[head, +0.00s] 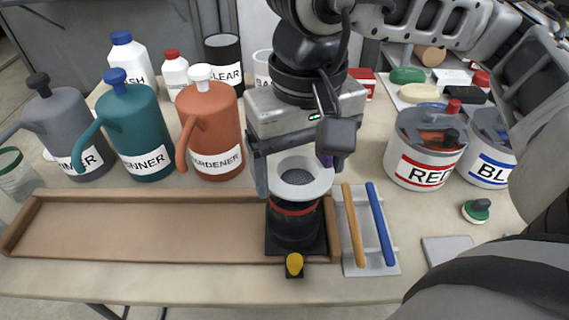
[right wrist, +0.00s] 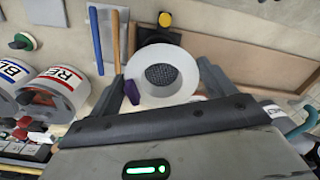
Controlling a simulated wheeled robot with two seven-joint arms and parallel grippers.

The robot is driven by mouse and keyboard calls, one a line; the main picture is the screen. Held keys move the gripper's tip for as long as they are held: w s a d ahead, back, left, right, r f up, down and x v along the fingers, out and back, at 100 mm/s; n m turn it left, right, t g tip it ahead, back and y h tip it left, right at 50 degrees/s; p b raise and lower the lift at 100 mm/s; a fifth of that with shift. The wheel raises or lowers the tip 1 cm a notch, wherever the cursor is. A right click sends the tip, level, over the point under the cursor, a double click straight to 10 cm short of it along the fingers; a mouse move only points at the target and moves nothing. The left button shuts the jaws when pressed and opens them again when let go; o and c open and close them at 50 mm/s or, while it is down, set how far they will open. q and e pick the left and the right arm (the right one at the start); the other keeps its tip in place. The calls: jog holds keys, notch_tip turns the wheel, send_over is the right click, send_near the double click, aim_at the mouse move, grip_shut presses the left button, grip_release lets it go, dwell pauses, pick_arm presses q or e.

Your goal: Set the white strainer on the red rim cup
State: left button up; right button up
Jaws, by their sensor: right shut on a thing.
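The white strainer (head: 318,189) is a round white ring with a dark mesh centre, and it also shows in the right wrist view (right wrist: 180,92). My right gripper (head: 296,172) points down with its fingers at either side of the strainer and is shut on it. A small purple part (right wrist: 131,93) shows by one finger. The red rim cup (head: 293,228) is dark with a red band near its top and stands on a black base. The strainer is over the cup and hides most of its mouth; I cannot tell whether they touch. My left gripper is not in view.
A brown tray (head: 140,262) lies at the left, with grey, teal and orange jugs (head: 212,135) behind it. A small stand with an orange stick and a blue stick (head: 380,225) is right of the cup. RED (head: 425,155) and BLUE tubs stand at the right.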

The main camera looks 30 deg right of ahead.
aim_at(299, 158)
jog(key=w+f, duration=0.1)
jog(key=w+d+f, duration=0.1)
jog(key=f, duration=0.1)
jog(key=shift+w+d+f, duration=0.2)
jog(key=shift+w, duration=0.05)
jog(key=f, duration=0.3)
jog(key=shift+w+d+f, duration=0.15)
jog(key=shift+w+f, duration=0.1)
jog(key=shift+f, duration=0.1)
